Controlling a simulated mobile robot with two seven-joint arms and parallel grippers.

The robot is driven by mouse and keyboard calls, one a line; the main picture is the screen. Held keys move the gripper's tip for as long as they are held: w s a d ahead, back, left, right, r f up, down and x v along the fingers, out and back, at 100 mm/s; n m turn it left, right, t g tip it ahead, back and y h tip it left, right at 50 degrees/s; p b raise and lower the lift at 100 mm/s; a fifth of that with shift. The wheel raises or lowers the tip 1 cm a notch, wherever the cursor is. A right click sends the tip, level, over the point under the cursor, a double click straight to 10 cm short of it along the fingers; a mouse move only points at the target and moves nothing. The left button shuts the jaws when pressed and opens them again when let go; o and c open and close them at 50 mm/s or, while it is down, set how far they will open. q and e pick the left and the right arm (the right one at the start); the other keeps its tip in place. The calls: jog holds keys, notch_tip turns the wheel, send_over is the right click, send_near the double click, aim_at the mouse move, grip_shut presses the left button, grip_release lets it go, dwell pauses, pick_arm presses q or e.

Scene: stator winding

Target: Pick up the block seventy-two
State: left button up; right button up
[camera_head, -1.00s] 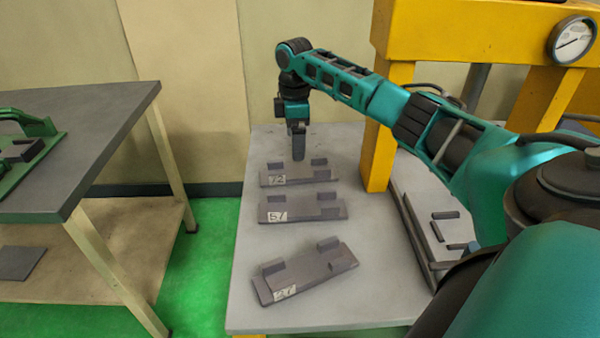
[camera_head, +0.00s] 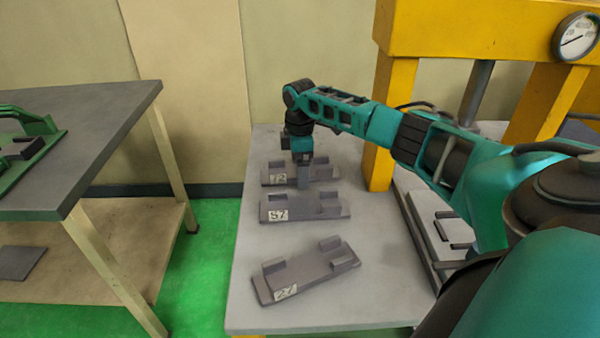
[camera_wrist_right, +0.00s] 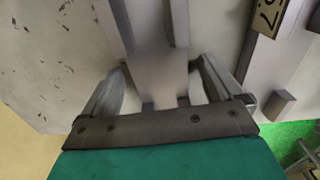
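The block seventy-two (camera_head: 325,174) lies farthest back in a row of flat grey blocks, with its white "72" label at its left end. My right gripper (camera_head: 303,180) points down at the middle of this block and hides part of it. In the right wrist view the grey block (camera_wrist_right: 158,75) lies between the spread fingers of my right gripper (camera_wrist_right: 162,68). The fingers look open, one on each side, with small gaps; whether they touch it is unclear. My left gripper is not in view.
Block 57 (camera_head: 302,207) lies just in front, and block 27 (camera_head: 305,273) is nearest on the grey table (camera_head: 380,300). A yellow press frame (camera_head: 380,150) stands close on the right. Another table (camera_head: 60,130) stands left across a green floor gap.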

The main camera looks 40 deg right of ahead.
jog(key=c, duration=1.5)
jog(key=shift+c, duration=0.3)
jog(key=shift+w+r, duration=0.1)
jog(key=shift+r, duration=0.05)
